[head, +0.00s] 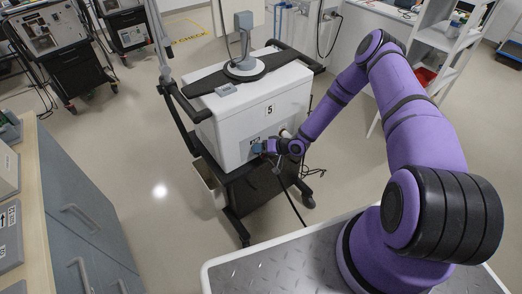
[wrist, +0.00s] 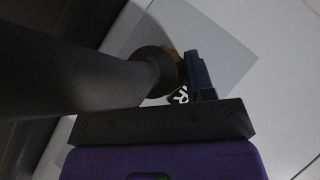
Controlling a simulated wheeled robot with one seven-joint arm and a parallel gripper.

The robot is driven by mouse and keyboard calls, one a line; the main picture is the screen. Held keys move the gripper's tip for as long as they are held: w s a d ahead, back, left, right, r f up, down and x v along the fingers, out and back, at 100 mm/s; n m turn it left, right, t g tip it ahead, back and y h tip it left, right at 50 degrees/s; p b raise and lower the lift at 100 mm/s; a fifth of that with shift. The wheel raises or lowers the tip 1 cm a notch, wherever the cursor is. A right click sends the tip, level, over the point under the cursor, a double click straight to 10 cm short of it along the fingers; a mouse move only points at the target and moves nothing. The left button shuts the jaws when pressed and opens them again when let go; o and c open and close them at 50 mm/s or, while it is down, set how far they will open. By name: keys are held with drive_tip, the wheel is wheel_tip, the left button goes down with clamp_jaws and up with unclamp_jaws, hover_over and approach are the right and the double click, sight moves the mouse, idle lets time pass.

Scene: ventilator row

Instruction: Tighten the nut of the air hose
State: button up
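The nut (wrist: 179,72) is a brass-coloured ring in the wrist view, at the end of a thick dark air hose (wrist: 70,80). The hose crosses from the left and covers most of the nut. My gripper (wrist: 160,75) is at the nut. One dark blue finger lies close against the nut's right side, and the other finger is hidden behind the hose. In the head view my gripper (head: 258,148) is at the lower front of the white ventilator (head: 232,122) marked 5, where the nut is too small to make out.
The ventilator stands on a dark wheeled cart (head: 250,195). A black line (head: 290,202) hangs below my gripper. A grey cabinet (head: 85,215) is at left, and a white shelf (head: 440,40) is at right. Open floor (head: 165,160) lies between cabinet and cart.

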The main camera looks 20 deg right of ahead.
drive_tip(key=o, duration=0.5)
drive_tip(key=shift+c, duration=0.2)
drive_tip(key=v, duration=1)
drive_tip(key=shift+s+d+r, duration=0.2)
drive_tip(key=shift+s+d, duration=0.05)
